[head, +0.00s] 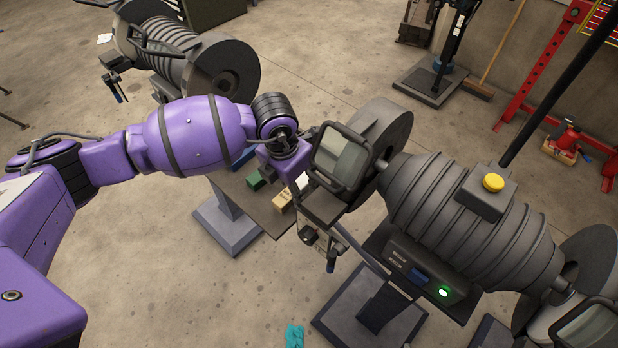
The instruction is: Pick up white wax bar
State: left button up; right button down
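A small white block (302,182), which looks like the white wax bar, shows at the right edge of a dark tray (233,193) beside the grinding machine. It is partly hidden by my purple wrist and the machine's guard. My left arm reaches in from the left, and its hand end (284,160) is over the tray, just above and left of the white block in the picture. Its fingers are hidden below the wrist, so I cannot see whether they are open or touch anything. My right gripper is not in view.
A green block (256,179), a tan block (282,201) and a blue block (243,158) share the tray. The grinding machine (465,220) with its clear guard (341,158) stands close on the right. Another machine (190,60) stands at the back left. A teal cloth (294,336) lies on the floor.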

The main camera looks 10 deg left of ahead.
pick_arm(q)
jog(key=shift+f, duration=0.2)
grip_shut()
jog(key=shift+r, duration=0.15)
